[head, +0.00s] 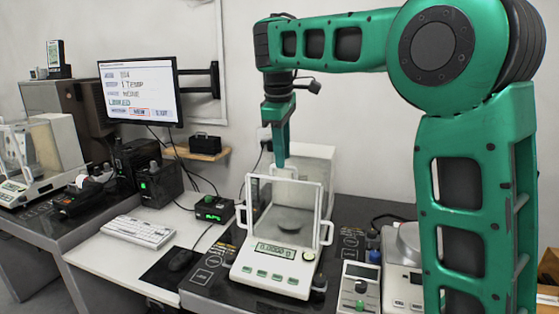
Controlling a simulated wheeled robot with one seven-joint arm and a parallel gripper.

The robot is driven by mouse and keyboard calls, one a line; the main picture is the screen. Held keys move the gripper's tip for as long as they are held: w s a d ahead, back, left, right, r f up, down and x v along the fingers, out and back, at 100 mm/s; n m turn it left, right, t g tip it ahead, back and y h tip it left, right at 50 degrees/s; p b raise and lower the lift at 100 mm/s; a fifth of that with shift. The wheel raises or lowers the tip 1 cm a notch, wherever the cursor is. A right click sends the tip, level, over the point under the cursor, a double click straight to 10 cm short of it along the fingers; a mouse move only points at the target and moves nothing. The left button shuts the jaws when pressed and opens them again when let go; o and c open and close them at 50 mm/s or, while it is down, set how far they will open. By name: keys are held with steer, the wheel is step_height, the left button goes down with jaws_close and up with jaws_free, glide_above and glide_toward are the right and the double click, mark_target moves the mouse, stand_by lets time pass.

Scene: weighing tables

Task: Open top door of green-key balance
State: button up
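The balance with green keys (276,276) stands on the dark table in the middle. Its display reads 0.0000 g, and a round pan (294,221) shows through its glass draft shield. The top door (305,183) is at the upper edge of the shield; whether it is fully shut is hard to tell. My gripper (281,164) points down at the top of the shield, at or just above the top door near its left part. Touching cannot be made out. Its fingers are seen edge-on, so their opening is hidden.
Another balance (35,160) stands on the far-left table. A monitor (140,90), keyboard (138,231) and mouse (181,260) are left of centre. A small green-display box (214,208) sits left of the balance. A handheld device (359,287) and another scale (402,282) stand close on its right.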

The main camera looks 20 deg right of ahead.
steer(key=shift+w+d+f, duration=0.1)
steer(key=shift+w+f, duration=0.05)
steer(key=shift+f, duration=0.7)
jaws_close()
stand_by(0.8)
